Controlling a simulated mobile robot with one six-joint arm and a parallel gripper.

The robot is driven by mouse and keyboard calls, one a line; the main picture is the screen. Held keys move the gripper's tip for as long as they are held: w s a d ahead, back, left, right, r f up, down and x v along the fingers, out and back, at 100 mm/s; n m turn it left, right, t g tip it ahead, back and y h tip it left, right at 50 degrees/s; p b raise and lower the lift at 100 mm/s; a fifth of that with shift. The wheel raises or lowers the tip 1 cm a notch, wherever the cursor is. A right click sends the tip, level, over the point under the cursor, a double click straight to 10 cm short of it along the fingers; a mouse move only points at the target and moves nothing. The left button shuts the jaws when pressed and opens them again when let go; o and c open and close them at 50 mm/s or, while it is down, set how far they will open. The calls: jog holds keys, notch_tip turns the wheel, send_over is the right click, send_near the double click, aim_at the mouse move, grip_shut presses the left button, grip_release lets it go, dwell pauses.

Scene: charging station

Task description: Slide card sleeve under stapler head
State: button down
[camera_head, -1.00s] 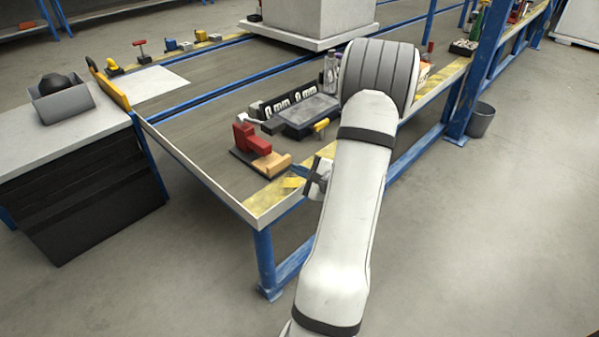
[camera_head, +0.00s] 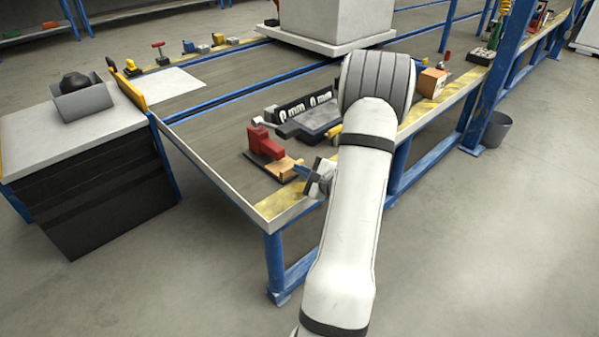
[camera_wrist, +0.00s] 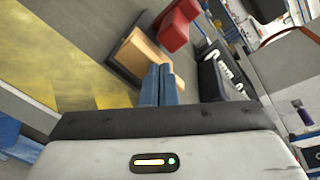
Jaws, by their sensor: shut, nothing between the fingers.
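The red stapler (camera_head: 265,140) stands upright near the front edge of the bench. In the wrist view it shows as a red block (camera_wrist: 178,27) beyond my fingers. A tan flat piece (camera_head: 280,169), which looks like the card sleeve, lies at its foot on a dark base plate (camera_head: 258,160); it also shows in the wrist view (camera_wrist: 139,50). My gripper (camera_head: 298,169) is shut and empty. Its blue fingertips (camera_wrist: 160,70) are at the near edge of the tan piece; I cannot tell for sure whether they touch.
Behind the stapler stand a dark tray (camera_head: 313,119) and a black box with white marks (camera_head: 296,108). A yellow strip (camera_head: 281,204) runs along the bench edge. A cardboard box (camera_head: 432,82) stands to the right. Bare bench surface lies left of the stapler.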

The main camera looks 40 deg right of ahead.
jog(key=shift+w+f+b, duration=0.1)
jog(key=shift+w+b, duration=0.2)
jog(key=shift+w, duration=0.25)
jog(key=shift+s, duration=0.15)
jog(key=p+v, duration=0.2)
jog(key=v, duration=0.8)
jog(key=shift+s, duration=0.2)
